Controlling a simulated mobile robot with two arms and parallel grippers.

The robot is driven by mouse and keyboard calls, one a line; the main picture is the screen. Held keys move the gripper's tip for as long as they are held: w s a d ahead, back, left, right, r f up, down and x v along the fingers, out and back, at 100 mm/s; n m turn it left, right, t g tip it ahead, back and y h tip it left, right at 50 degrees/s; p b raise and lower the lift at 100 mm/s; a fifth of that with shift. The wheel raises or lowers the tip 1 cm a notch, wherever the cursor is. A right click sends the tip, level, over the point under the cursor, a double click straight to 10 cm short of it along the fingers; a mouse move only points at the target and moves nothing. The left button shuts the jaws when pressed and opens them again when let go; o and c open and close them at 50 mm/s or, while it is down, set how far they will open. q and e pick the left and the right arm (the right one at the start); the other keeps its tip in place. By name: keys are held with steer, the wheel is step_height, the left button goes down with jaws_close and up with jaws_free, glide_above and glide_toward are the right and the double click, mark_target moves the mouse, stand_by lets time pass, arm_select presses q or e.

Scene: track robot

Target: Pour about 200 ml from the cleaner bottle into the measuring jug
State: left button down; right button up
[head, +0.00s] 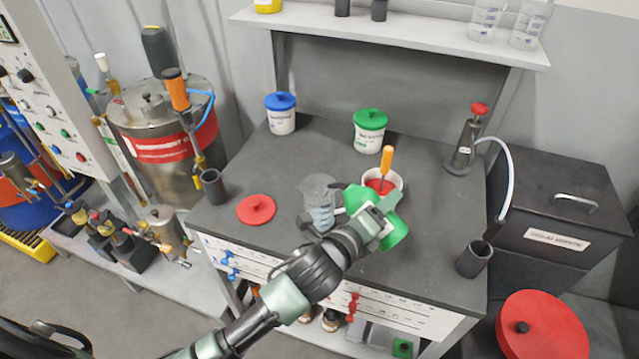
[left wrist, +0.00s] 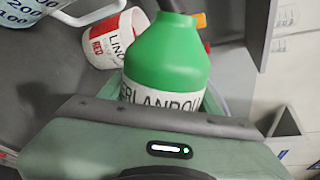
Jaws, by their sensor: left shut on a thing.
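The green cleaner bottle (head: 394,233) is held tilted over the bench by my left gripper (head: 376,216), which is shut on it. One green end points up and left, close beside the clear measuring jug (head: 319,204). The jug stands upright on the dark bench; whether it holds liquid I cannot tell. The jug (left wrist: 25,10) shows partly at top left. My right gripper is not in view.
A white pot with red contents (head: 397,182) and an orange-handled tool stands right behind the bottle. A red lid (head: 256,209) lies left of the jug. Blue-lidded (head: 281,117) and green-lidded (head: 369,133) tubs stand farther back. A dark cup (head: 474,258) stands near the right edge.

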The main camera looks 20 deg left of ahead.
arm_select(q)
steer(key=shift+r, duration=0.2)
stand_by(0.3)
steer(key=shift+f, duration=0.25)
steer(key=shift+r, duration=0.25)
steer(key=shift+f, duration=0.15)
steer(key=shift+r+p, duration=0.25)
steer(key=shift+p, duration=0.1)
stand_by(0.6)
steer(key=shift+r+n+p, duration=0.45)
steer(key=shift+n+p, duration=0.05)
steer(key=shift+p, duration=0.4)
stand_by(2.7)
steer(key=shift+f, duration=0.1)
